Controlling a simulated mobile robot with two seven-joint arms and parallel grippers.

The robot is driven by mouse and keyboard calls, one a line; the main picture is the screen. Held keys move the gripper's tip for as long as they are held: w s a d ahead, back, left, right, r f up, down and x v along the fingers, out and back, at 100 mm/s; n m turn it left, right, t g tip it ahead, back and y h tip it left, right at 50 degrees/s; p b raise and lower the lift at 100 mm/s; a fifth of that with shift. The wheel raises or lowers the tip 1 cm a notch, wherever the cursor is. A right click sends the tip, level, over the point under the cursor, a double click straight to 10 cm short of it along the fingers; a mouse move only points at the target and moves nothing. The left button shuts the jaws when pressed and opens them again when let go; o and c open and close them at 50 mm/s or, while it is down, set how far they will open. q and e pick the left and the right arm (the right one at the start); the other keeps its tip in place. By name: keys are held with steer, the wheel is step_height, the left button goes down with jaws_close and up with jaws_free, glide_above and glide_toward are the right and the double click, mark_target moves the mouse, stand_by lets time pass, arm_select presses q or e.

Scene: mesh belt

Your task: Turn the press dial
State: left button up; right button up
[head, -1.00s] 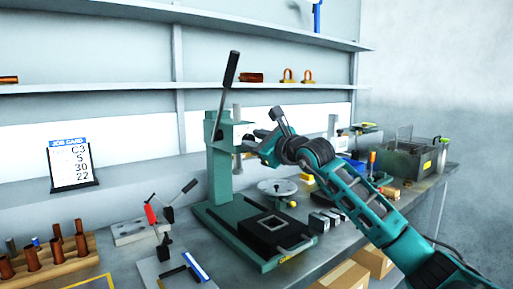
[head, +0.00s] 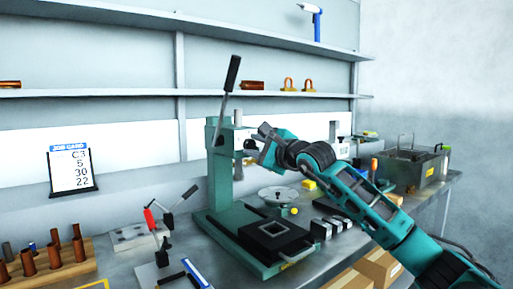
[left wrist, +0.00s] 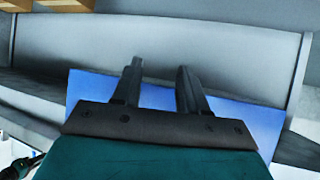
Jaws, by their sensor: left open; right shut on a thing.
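The green press (head: 222,172) stands on the bench, with its long black-handled lever (head: 232,74) raised. My right gripper (head: 254,145) is at the front of the press head and is shut on a small dark part there, which looks like the press dial. The jaws cover most of it, so its marking cannot be read. My left gripper (left wrist: 158,88) shows only in the left wrist view. It is open and empty, with a blue surface (left wrist: 235,122) behind its fingers.
A job card (head: 70,168) reading C3, 5, 30, 22 stands at the left. A wooden rack (head: 50,268) with copper pieces, red-handled clamp (head: 151,219), round silver plate (head: 278,194) and grey bin (head: 412,166) share the bench. Shelves run above.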

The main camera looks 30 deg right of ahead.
steer(key=o, duration=1)
steer(key=shift+s+f, duration=0.1)
steer(key=shift+s, duration=0.45)
steer(key=s+b, duration=0.1)
steer(key=s, duration=0.3)
steer(key=s+b, duration=0.2)
steer(key=s, duration=0.2)
steer(key=s+d+b, duration=0.1)
steer(key=s+b, duration=0.1)
steer(key=s, duration=0.1)
steer(key=shift+s, duration=0.4)
